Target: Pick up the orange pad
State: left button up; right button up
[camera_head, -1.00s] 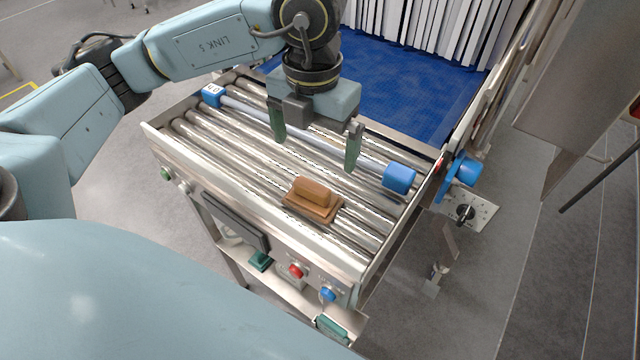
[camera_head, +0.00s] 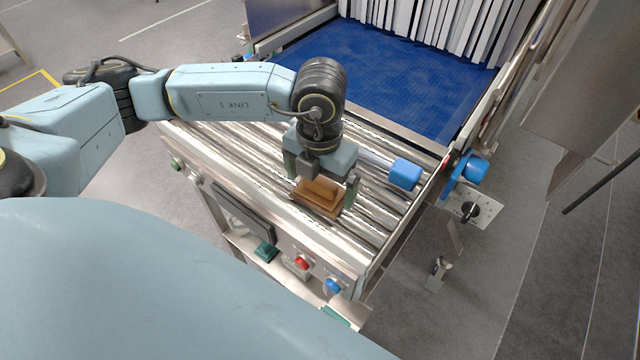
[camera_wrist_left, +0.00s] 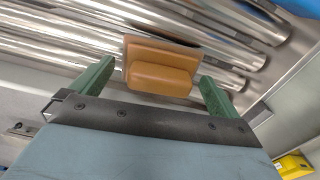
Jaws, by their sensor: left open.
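The orange pad (camera_head: 318,195) lies on the metal rollers near the front right of the roller table. It has a flat base with a raised block on top. My left gripper (camera_head: 321,186) is open above the pad, with one green finger to each side of it. In the left wrist view the pad (camera_wrist_left: 160,68) sits between the spread fingers of the left gripper (camera_wrist_left: 158,84), nearer their tips. I cannot tell whether a finger touches it. My right gripper is not in view.
A blue belt (camera_head: 390,75) runs back to white strip curtains (camera_head: 430,28). The front rail carries a red button (camera_head: 302,262) and a blue button (camera_head: 333,286). The rollers left of the pad are clear.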

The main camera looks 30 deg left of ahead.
aim_at(320, 179)
pick_arm(q)
jog(key=c, duration=1)
notch_tip(320, 179, up, 10)
jog(key=shift+r+b, duration=0.1)
jog(key=shift+b, duration=0.3)
